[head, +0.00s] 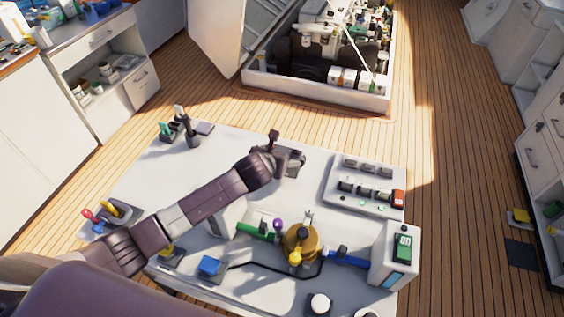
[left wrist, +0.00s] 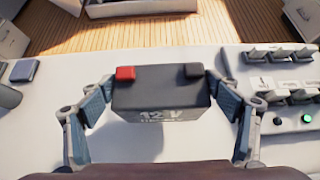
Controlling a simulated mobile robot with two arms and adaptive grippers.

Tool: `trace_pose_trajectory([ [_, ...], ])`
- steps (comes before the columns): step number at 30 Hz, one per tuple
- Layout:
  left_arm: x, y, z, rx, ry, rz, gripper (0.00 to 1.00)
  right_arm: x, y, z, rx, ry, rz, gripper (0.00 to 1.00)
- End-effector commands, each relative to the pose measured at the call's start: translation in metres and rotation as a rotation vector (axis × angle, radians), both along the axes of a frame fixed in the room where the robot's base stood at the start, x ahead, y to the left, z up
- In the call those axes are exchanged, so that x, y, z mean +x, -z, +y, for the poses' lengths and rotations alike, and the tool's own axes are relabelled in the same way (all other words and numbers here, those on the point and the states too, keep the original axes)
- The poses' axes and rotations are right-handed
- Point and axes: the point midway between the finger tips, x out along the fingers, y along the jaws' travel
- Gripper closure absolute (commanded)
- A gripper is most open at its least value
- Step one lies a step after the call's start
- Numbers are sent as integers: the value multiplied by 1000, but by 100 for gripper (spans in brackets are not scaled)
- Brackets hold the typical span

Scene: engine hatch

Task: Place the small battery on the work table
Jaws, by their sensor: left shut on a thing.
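The small battery (left wrist: 160,95) is a dark grey box marked 12V, with a red terminal and a black terminal on top. In the left wrist view it sits between the two blue-padded fingers of my left gripper (left wrist: 160,105), which is shut on its sides. In the head view my left gripper (head: 286,160) is over the far part of the white work table (head: 230,147), and my arm and hand mostly hide the battery. I cannot tell whether the battery touches the tabletop. My right gripper is not in view.
A switch panel (head: 366,186) stands right of the gripper. Levers (head: 186,126) stand at the table's far left. A brass valve (head: 300,243) with pipes lies nearer, beside a white box with a green display (head: 403,247). The open engine hatch (head: 318,88) is beyond the table.

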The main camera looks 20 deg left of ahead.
Motion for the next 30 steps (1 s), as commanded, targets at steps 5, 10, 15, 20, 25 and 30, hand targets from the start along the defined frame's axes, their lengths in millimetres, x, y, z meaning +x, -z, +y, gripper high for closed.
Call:
trace_pose_trajectory([
  [5,0,16,-1,-2,0,-3,69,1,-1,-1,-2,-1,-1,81],
  [10,1,37,-1,-2,1,-5,69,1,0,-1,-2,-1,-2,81],
  [15,2,40,-1,-2,2,-8,69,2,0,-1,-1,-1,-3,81],
  [20,2,40,-1,-2,2,-7,69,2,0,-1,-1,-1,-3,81],
  [25,0,46,-1,0,1,0,11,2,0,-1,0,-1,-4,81],
  [30,0,46,0,0,1,0,0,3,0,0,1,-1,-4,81],
])
